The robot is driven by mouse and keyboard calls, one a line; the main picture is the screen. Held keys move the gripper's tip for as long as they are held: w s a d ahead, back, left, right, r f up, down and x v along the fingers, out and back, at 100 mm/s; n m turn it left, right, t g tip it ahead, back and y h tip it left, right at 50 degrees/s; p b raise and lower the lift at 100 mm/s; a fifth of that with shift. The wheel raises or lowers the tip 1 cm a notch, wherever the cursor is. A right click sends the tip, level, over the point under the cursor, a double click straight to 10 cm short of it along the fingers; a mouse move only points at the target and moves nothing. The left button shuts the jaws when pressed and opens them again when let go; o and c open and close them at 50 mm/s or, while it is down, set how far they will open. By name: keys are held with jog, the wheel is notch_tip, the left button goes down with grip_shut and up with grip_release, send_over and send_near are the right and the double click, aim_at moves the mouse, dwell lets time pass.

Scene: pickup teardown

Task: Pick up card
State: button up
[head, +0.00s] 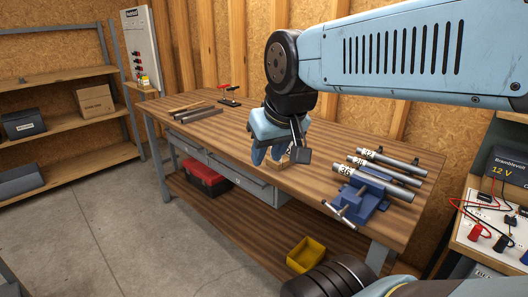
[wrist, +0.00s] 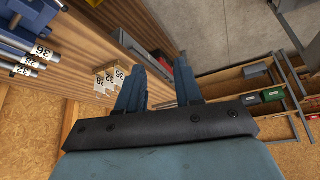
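My gripper (head: 268,157) hangs fingers down over the workbench, with a gap between its blue fingertips. In the wrist view its fingers (wrist: 149,82) also stand apart, with nothing visible between them. Several small white number cards (wrist: 110,78) stand on a wooden holder, just left of the fingers in the wrist view. In the head view the holder (head: 289,160) is partly hidden behind the gripper. Number labels also show on the grey pipes (head: 395,166) at the bench's right end; the pipe labels show in the wrist view (wrist: 30,62).
A blue vise (head: 366,192) stands on the right of the workbench (head: 225,140). Dark bars (head: 190,113) and a small red-handled clamp (head: 228,97) lie at the far left. A yellow bin (head: 306,254) and red toolbox (head: 205,177) are below. The bench's middle left is clear.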

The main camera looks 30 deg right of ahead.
jog(key=w+a+f+m+g+y, duration=0.1)
jog(key=w+f+m+y, duration=0.35)
jog(key=w+m, duration=0.3)
jog(key=w+a+f+m+y, duration=0.1)
jog(key=w+f+m+y, duration=0.2)
jog(key=w+m+y, duration=0.4)
jog(key=w+d+f+m+t+h, duration=0.2)
jog(key=w+d+f+m+t, duration=0.1)
jog(key=d, duration=0.5)
jog(key=w+d+f+m+t+h, duration=0.2)
jog(key=w+d+f+m+t, duration=0.2)
jog(key=d+m, duration=0.4)
jog(key=w+d+f+m+t+h, duration=0.2)
jog(key=w+d+m+t, duration=0.3)
jog(key=d, duration=0.3)
jog(key=shift+w+f+m+t+h, duration=0.25)
jog(key=shift+w+f+m+t, duration=0.05)
jog(key=shift+w+f+m, duration=0.4)
jog(key=shift+d+f+m, duration=0.25)
jog(key=shift+f+m, duration=0.2)
jog(key=shift+m, duration=0.1)
jog(key=shift+x, duration=3.75)
jog(key=shift+f, duration=0.15)
grip_shut()
